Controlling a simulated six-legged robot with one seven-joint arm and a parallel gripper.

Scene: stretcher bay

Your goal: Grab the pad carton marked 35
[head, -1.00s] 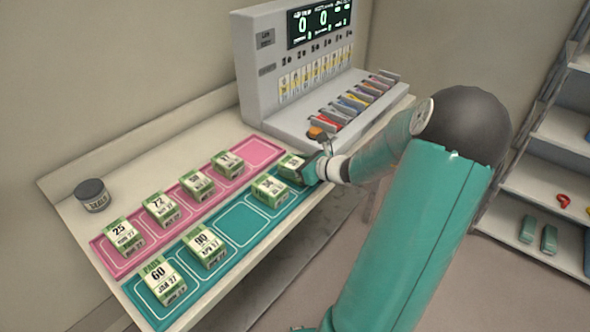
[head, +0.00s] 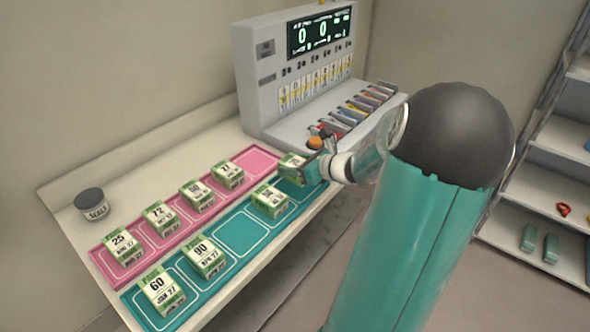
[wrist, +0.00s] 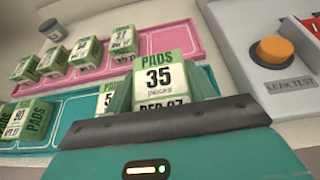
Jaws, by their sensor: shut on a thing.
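The pad carton marked 35 (wrist: 158,78) is green and white and stands upright between the jaws in the wrist view. It also shows at the tip of my arm in the head view (head: 290,162). My gripper (head: 306,168) is shut on it, with a green finger on each side. The carton appears raised above the far end of the teal tray (head: 238,236). Its lower part is hidden behind the gripper body in the wrist view.
Cartons marked 60 (head: 162,291) and 90 (head: 204,257) stand on the teal tray. The pink tray (head: 258,160) holds several more, including 25 (head: 123,246) and 72 (head: 160,217). A dark-lidded jar (head: 92,204) stands left. A grey console (head: 262,85) with an orange button (wrist: 273,52) stands behind.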

